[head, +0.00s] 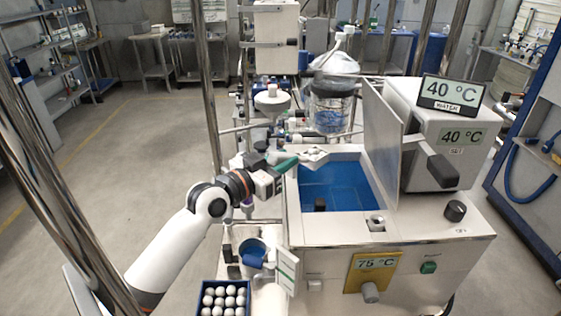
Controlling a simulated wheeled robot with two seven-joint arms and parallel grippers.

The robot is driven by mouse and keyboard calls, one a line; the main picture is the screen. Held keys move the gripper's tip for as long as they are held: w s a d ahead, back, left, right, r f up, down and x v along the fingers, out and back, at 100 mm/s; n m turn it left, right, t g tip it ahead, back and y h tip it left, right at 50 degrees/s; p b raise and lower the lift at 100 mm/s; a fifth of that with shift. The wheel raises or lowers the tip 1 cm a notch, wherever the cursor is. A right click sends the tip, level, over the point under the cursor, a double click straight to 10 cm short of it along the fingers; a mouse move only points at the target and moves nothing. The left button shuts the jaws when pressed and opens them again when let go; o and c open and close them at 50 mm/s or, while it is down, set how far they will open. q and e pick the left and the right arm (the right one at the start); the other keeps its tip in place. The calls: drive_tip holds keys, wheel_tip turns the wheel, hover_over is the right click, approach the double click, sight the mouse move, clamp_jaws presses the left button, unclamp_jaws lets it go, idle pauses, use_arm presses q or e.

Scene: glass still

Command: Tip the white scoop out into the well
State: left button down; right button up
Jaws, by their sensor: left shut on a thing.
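My left gripper (276,174) reaches in from the left and is shut on the green handle of the scoop. The white head of the scoop (314,155) points right, at the back left corner of the well. I cannot tell how full the scoop is or how far it is tilted. The well (345,187) is an open, blue rectangular basin in the top of the white bath unit. A small dark object (320,204) shows at its front left. My right gripper is not in view.
A raised lid (383,125) stands at the well's right, beside a housing (440,130) reading 40 °C. A glass vessel (332,104) and a funnel-like vessel (271,102) stand behind. A blue tray of white balls (225,298) and a blue-and-white cup (252,252) are in front, left.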

sight(293, 169)
use_arm(q)
drive_tip(key=shift+s+a, duration=0.1)
drive_tip(key=shift+f, duration=0.15)
drive_tip(key=m+b, duration=0.1)
drive_tip(key=f+m+b, duration=0.1)
drive_tip(key=m+b, duration=0.1)
drive_tip(key=d+f+m+b, duration=0.1)
drive_tip(key=b, duration=0.1)
drive_tip(key=shift+s+f+m, duration=0.25)
drive_tip(key=shift+s+m, duration=0.1)
drive_tip(key=shift+m, duration=0.05)
drive_tip(key=shift+s+d+f+m+b, duration=0.2)
drive_tip(key=shift+m+b, duration=0.4)
drive_tip(key=shift+m, duration=0.4)
drive_tip(key=shift+s+d+m, duration=0.25)
drive_tip(key=shift+s+m, duration=0.05)
drive_tip(key=shift+m, duration=0.8)
drive_tip(key=shift+r, duration=0.1)
